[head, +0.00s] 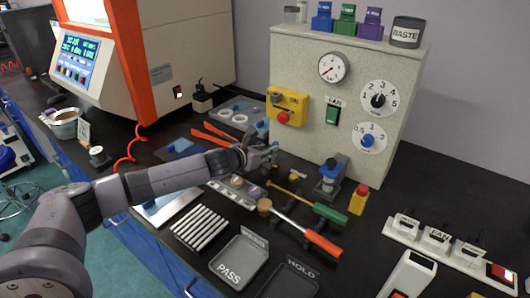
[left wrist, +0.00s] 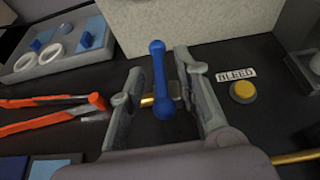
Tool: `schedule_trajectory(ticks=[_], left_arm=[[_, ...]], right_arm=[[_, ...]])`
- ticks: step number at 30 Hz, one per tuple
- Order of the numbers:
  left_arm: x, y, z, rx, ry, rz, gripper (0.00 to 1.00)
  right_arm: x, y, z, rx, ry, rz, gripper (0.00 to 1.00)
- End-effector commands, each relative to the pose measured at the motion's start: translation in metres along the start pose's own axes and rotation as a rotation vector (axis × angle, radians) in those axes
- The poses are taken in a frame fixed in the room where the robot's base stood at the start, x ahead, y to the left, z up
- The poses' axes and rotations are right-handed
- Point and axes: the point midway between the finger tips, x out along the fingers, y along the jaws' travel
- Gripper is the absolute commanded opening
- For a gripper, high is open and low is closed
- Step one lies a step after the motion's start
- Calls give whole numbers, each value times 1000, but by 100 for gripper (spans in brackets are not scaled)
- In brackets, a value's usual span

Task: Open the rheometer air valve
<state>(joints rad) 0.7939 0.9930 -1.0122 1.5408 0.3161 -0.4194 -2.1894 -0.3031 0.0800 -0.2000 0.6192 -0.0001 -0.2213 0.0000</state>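The air valve shows in the left wrist view as a blue lever (left wrist: 159,78) on a brass fitting (left wrist: 148,101), low in front of the light grey panel. The lever runs roughly up and down in that picture. My left gripper (left wrist: 158,82) is open, with one finger on each side of the lever and a visible gap on both sides. In the head view my left gripper (head: 262,157) is low in front of the instrument cabinet and hides most of the valve. My right gripper is not in view.
A round yellow button (left wrist: 243,91) and a small label (left wrist: 237,73) are right of the fingers. Orange-handled pliers (left wrist: 60,104) and a grey tray (left wrist: 50,62) lie to the left. The cabinet (head: 350,75) stands behind; a red-handled tool (head: 322,243) lies in front.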

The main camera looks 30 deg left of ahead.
Motion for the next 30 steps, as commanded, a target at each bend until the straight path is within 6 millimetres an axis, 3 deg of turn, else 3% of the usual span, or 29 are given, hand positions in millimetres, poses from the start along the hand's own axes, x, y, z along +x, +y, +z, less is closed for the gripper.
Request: schedule_trajectory(ticks=[3,16,30], left_arm=[[0,0,0,0,0,0,29],[0,1,0,0,1,1,0],[-1,1,0,-1,1,5,0]], right_arm=[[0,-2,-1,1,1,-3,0],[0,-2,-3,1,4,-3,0],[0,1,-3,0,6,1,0]])
